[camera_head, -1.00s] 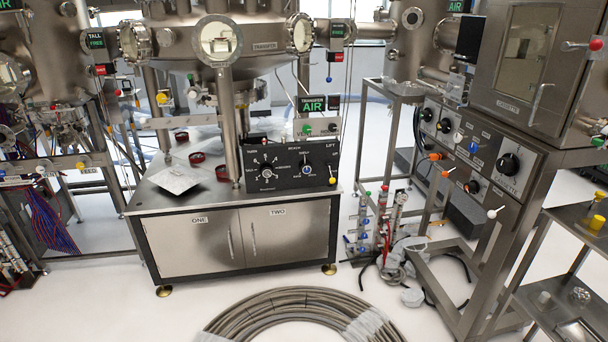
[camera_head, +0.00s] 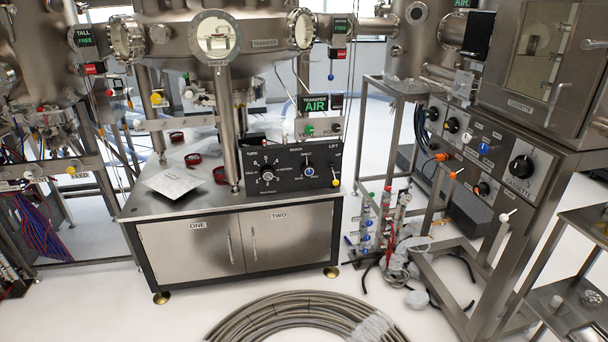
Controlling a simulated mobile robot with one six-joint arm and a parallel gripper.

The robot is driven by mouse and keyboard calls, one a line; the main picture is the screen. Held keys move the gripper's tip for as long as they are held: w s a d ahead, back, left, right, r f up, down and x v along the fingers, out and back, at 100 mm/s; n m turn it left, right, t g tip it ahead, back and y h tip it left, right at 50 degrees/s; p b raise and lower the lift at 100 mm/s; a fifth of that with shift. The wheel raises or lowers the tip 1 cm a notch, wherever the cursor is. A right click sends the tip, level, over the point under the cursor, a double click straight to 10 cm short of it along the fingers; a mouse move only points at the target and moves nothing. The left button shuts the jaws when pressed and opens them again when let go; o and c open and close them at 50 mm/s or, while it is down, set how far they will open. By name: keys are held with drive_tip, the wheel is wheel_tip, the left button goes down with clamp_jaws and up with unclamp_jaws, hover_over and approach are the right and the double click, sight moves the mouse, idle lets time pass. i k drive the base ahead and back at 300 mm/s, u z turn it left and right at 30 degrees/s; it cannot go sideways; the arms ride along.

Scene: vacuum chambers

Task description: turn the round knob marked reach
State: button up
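The small round reach knob (camera_head: 309,171) is on the panel's right half, below the word REACH. It has a blue centre and a pale ring; its exact pointer setting is too small to read. A larger turn knob (camera_head: 267,172) with white marks around it sits to its left. A lift lever with a yellow tip (camera_head: 336,183) is at the panel's right end. My gripper is not in view.
The steel cabinet (camera_head: 236,243) has doors marked ONE and TWO. A hose coil (camera_head: 300,318) lies on the floor before it. The cassette rack (camera_head: 520,165) stands right, with cables and small valves (camera_head: 385,228) between. White floor is open at front left.

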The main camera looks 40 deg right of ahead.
sight(307, 167)
drive_tip(key=u, duration=0.05)
drive_tip(key=i, duration=0.9)
drive_tip(key=z, duration=0.3)
